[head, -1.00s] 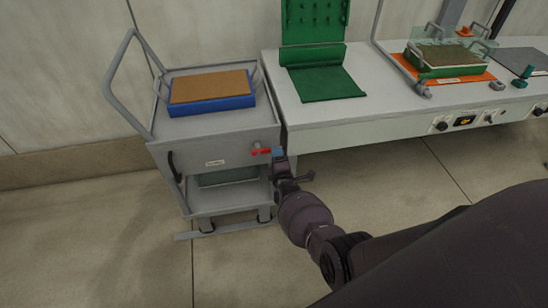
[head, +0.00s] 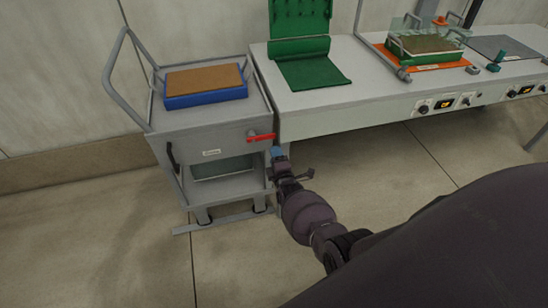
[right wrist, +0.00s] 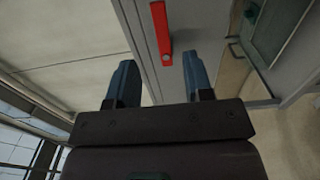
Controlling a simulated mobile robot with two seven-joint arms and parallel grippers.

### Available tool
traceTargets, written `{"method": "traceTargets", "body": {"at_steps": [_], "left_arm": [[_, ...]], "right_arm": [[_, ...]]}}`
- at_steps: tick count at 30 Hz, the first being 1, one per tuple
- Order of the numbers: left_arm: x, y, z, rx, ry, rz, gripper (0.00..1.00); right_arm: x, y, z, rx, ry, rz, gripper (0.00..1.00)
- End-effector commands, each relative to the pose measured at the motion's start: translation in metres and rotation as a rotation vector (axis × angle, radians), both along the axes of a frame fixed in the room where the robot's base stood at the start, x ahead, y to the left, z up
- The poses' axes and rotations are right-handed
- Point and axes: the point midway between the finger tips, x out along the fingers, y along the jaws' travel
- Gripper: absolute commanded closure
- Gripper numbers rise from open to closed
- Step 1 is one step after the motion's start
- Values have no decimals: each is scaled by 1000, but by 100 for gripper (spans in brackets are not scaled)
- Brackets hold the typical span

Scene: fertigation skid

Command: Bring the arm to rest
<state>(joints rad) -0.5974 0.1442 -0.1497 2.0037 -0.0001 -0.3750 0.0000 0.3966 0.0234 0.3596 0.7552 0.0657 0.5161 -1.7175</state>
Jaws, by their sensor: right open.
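My right gripper (head: 277,152) is open and empty, just in front of the cart and slightly below its red handle (head: 261,137). In the right wrist view the two blue-grey fingers (right wrist: 158,72) stand apart with nothing between them. The red handle (right wrist: 162,35) shows beyond the fingertips there, apart from them, with a round grey pivot at one end. In the head view the handle lies roughly level on the cart's front panel. My left gripper is in neither view.
The grey cart (head: 203,143) carries a blue tray (head: 206,101) with a brown top. A bench (head: 375,98) stands to its right, with a green mat (head: 313,72) and an orange-based fixture (head: 432,66). Open floor (head: 420,170) lies before the bench.

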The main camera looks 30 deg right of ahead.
Motion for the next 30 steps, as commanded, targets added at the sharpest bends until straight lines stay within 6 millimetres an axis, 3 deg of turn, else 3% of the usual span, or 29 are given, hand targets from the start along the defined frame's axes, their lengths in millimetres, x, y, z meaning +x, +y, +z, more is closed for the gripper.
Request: {"method": "traceTargets", "body": {"at_steps": [20,26,30], "left_arm": [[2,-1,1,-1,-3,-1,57],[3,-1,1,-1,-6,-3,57],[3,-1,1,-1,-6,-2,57]], "right_arm": [[0,-1,0,16,-4,0,53],[1,1,-9,236,0,2,53],[16,2,10,484,-32,7,53]]}}
